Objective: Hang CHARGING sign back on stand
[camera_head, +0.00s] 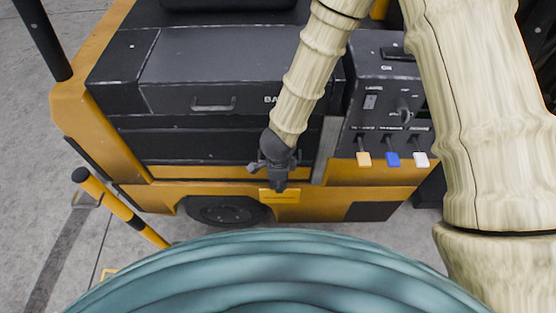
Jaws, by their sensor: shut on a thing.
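My gripper (279,187) is near the middle of the head view, pointing down in front of the yellow and black vehicle. It is shut on a small flat yellow plate, which looks like the CHARGING sign (280,196). The plate's lettering is too small to read. The fingers cover its top middle edge, and it hangs just below them, against the vehicle's yellow lower side in the picture. A tilted yellow and black post (118,207) stands at the left on the floor. I cannot tell whether it is the stand; no hook shows on it.
The vehicle (220,82) fills the upper middle, with a black battery cover and a wheel (227,211) below. A control panel (385,105) has orange, blue and white tabs. Grey floor (40,150) is open at the left. My own teal body covers the bottom.

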